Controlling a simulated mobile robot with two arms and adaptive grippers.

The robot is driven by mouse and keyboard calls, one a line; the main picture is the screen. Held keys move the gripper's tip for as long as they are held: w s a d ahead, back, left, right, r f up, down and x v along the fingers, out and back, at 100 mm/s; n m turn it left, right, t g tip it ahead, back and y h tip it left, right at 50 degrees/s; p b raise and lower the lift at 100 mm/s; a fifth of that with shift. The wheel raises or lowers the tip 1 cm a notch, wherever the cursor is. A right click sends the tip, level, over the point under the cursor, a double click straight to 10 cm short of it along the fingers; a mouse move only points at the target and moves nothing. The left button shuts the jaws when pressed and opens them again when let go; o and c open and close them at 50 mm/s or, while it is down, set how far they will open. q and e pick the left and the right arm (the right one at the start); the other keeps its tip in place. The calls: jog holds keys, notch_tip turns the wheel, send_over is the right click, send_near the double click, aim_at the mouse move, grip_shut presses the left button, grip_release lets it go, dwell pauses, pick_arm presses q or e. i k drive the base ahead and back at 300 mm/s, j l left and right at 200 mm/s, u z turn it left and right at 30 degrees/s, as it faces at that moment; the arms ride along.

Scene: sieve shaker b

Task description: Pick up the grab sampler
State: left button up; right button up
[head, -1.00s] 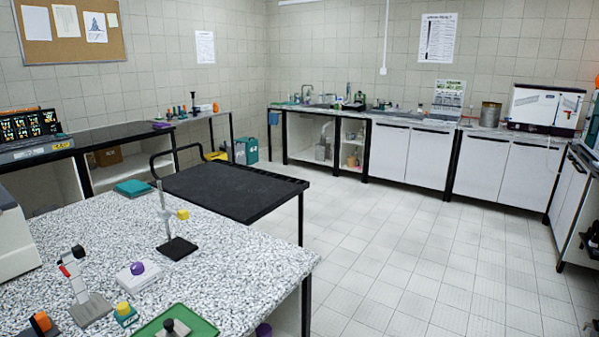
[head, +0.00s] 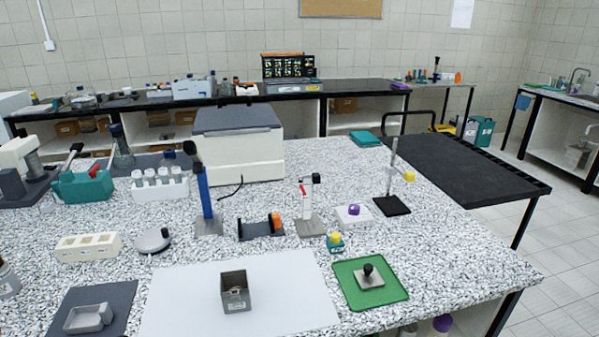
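No object is plainly recognisable as the grab sampler. A small grey metal box (head: 235,292), open at the top with a small label on its front, stands upright on a white sheet (head: 185,295) at the front of the speckled bench; it could be the sampler, but I cannot tell. A square metal plate with a black knob (head: 369,276) rests on a green tray (head: 345,294) to its right. A grey scoop-like dish (head: 89,317) lies on a dark mat (head: 117,298) to its left. Neither of my grippers shows in the head view.
A white tube rack (head: 160,187) and beige block (head: 87,246) are at left.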

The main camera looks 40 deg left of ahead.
aim_at(234, 286)
jog(key=u, duration=1.8)
